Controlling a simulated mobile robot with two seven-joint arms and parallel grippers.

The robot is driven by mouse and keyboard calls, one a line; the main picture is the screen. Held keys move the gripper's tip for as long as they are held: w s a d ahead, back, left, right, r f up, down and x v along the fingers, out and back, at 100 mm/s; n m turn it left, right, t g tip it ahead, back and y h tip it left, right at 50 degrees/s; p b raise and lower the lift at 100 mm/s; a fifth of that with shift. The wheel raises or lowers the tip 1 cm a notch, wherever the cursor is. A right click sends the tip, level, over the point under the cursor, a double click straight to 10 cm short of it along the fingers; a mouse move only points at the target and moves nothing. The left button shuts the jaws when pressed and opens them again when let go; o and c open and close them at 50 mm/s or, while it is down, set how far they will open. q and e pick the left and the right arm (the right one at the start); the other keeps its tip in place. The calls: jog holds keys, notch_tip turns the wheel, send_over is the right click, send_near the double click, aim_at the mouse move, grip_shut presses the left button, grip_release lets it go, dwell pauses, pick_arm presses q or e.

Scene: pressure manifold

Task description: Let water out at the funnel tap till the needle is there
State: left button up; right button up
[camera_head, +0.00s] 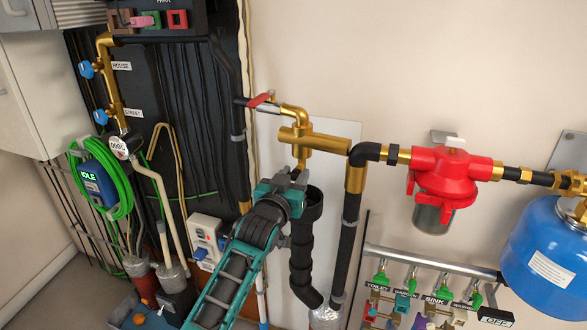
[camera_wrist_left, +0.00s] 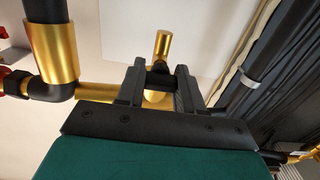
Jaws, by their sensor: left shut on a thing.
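My left gripper (camera_head: 297,176) is at the lower end of the brass fitting (camera_head: 315,141), just above the black funnel and its drain pipe (camera_head: 303,240). In the left wrist view its two dark fingers (camera_wrist_left: 160,76) are closed on a small dark piece, likely the funnel tap's handle, with brass pipe (camera_wrist_left: 162,46) behind. The gripper hides most of the tap, and I cannot tell how far it is turned. I see no water stream. No gauge needle can be made out. My right gripper is not in view.
A red-handled valve (camera_head: 261,100) sits above left. A red regulator (camera_head: 443,175) and a blue tank (camera_head: 549,258) are to the right. Several green-handled taps (camera_head: 413,274) hang on a manifold below. A green hose (camera_head: 88,160) hangs at the left.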

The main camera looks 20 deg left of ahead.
pick_arm(q)
jog(key=o, duration=1)
jog(key=shift+o, duration=0.2)
jog(key=s, duration=1.2)
jog(key=shift+s+a+p, duration=0.2)
jog(key=shift+s+p, duration=0.1)
jog(key=shift+s, duration=0.1)
jog(key=s+d+f+m+g+h, duration=0.1)
jog(key=s+f+g, duration=0.6)
jog(key=s+f, duration=1.3)
notch_tip(320, 180, down, 4)
jog(key=shift+r+m, duration=0.15)
jog(key=shift+m, duration=0.55)
